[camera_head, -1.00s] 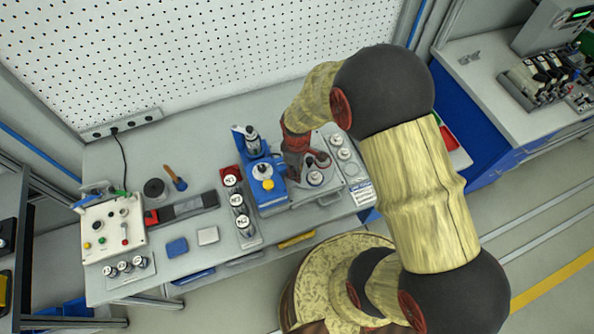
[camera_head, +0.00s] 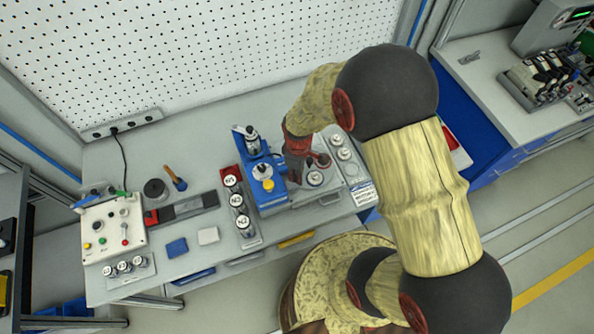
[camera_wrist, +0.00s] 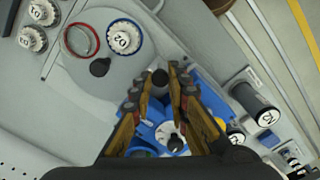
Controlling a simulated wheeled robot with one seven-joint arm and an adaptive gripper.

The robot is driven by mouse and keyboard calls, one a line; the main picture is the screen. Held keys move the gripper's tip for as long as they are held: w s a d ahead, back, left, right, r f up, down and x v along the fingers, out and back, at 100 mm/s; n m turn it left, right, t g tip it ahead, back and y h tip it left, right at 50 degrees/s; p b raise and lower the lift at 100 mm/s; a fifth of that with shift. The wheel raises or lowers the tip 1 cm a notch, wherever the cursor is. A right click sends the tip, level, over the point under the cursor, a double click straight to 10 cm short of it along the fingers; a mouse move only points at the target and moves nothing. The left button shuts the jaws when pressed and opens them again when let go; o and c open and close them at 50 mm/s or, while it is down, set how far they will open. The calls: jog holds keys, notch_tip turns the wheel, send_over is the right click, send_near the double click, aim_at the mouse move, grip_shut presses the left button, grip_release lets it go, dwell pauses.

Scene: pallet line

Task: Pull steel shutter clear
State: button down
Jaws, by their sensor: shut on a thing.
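In the wrist view my gripper (camera_wrist: 160,84) has its two fingers closed around a small dark round knob (camera_wrist: 160,76). I take it for the steel shutter's handle; the plate below it is hard to make out. The blue fixture (camera_wrist: 163,122) shows between and beyond the fingers, with a round white cap (camera_wrist: 171,142) on it. In the head view my gripper (camera_head: 297,174) is at the right side of the blue fixture (camera_head: 268,200), partly hidden by my wrist.
A second dark knob (camera_wrist: 100,67) and a red ring (camera_wrist: 80,40) are beside the N2 part. A rack of capped cylinders (camera_head: 236,200) stands left of the blue fixture. A control box (camera_head: 112,227) is at the bench's left end. The perforated wall is behind.

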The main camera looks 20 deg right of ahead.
jog(key=s, duration=0.4)
jog(key=shift+s, duration=0.3)
jog(key=c, duration=1.7)
grip_release()
jog(key=shift+c, duration=0.2)
jog(key=shift+o, duration=0.3)
jog(key=shift+r, duration=0.1)
notch_tip(320, 180, up, 12)
